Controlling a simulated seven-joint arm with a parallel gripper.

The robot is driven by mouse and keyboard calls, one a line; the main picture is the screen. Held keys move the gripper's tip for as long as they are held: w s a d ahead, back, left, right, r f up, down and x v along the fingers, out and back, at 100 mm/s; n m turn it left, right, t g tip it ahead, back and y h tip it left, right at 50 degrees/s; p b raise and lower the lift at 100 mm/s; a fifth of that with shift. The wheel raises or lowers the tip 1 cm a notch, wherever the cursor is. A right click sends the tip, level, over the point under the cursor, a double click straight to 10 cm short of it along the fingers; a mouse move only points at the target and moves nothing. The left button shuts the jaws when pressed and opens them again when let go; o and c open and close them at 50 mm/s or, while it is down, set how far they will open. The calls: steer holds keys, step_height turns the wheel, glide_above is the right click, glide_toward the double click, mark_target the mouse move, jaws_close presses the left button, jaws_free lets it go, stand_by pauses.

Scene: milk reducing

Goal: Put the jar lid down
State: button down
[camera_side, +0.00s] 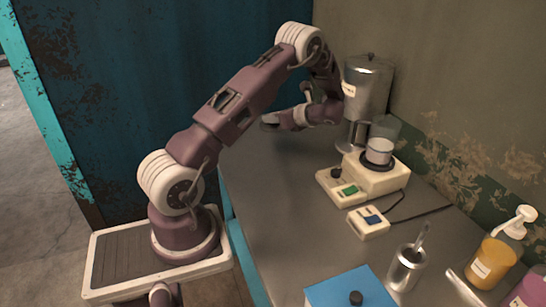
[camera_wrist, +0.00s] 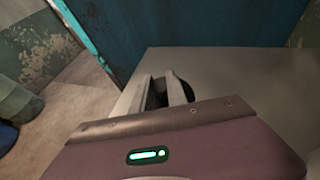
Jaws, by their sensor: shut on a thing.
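The dark round jar lid (camera_wrist: 184,88) shows between and beyond my fingers in the wrist view. My gripper (camera_wrist: 161,91) is shut on it. In the side view my gripper (camera_side: 273,124) is at the far left end of the grey counter (camera_side: 285,185), low over it. The lid is only a small dark shape at its tip there. I cannot tell whether the lid touches the counter. A clear jar (camera_side: 384,131) with white contents stands on a cream heating device (camera_side: 385,180), right of my gripper and apart from it.
A tall metal dispenser (camera_side: 370,88) stands behind the jar. A small control box (camera_side: 369,222), a metal cup (camera_side: 406,268), a blue box (camera_side: 350,290) and an orange pump bottle (camera_side: 495,255) are nearer the front. The counter's left part is clear.

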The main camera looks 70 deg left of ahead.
mark_target(273, 156)
step_height(273, 156, down, 11)
steer(key=shift+r, duration=0.1)
steer(key=shift+f, duration=0.2)
steer(key=c, duration=1.3)
jaws_free()
steer(key=shift+r, duration=0.1)
